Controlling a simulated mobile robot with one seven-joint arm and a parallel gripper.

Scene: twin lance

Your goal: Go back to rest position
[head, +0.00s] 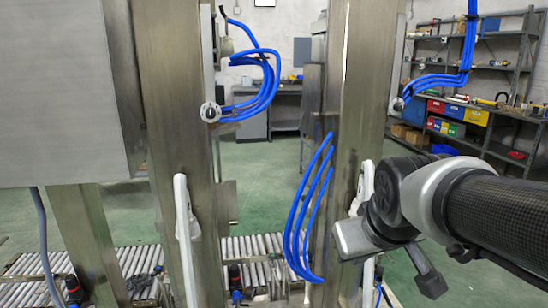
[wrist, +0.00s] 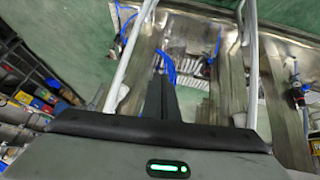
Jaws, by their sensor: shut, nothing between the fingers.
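My gripper shows in the wrist view (wrist: 160,85) as two dark fingers pressed together, with nothing between them. Below them is its broad grey body with a green light. The fingers point toward a steel frame with blue hoses and stand apart from it as far as I can tell. In the head view my arm comes in from the right as a black tube with a grey joint. Its end hangs in front of the right steel column, and the fingertips cannot be made out there.
Steel columns (head: 178,120) with white handles (head: 186,230) and blue hoses (head: 309,210) stand close ahead. A grey cabinet (head: 62,90) is at left. Roller conveyors (head: 132,262) lie low behind. Shelves (head: 480,125) with coloured bins are at back right. Green floor (head: 268,170) is open beyond.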

